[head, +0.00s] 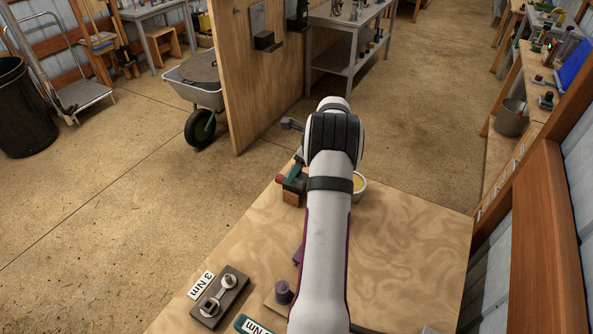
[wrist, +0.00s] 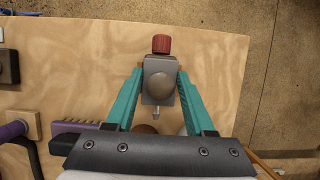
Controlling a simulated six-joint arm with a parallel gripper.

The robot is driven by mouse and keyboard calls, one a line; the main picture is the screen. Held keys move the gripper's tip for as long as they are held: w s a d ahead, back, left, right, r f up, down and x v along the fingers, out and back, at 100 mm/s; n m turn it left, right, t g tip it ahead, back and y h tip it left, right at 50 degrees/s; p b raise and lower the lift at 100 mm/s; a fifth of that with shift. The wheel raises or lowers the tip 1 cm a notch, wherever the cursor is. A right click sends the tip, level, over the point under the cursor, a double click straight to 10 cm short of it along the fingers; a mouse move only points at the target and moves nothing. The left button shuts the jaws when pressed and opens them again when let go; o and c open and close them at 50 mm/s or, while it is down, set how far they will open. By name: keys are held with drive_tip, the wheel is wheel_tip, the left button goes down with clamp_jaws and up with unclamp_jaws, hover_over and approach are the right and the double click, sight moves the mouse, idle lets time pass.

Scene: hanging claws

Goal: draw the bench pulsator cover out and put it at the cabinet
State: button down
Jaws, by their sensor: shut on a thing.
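My gripper (wrist: 160,78) has its teal fingers shut on the sides of a grey boxy part with a round knob, which I take to be the pulsator cover (wrist: 157,95). A red cap (wrist: 161,44) shows just beyond the fingertips, and a small metal tip points back toward my wrist. In the head view my gripper (head: 294,180) is low over the far left part of the wooden bench (head: 410,240), partly hidden by my arm. Whether the cover is clear of its seat cannot be told. I cannot pick out the cabinet with certainty.
A wooden panel (head: 255,90) and a wheelbarrow (head: 197,85) stand beyond. The bench's right side is bare.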

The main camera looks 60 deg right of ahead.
drive_tip(key=shift+r, duration=0.5)
drive_tip(key=c, duration=0.9)
unclamp_jaws()
drive_tip(key=shift+c, duration=0.2)
clamp_jaws()
drive_tip(key=shift+r, duration=1.25)
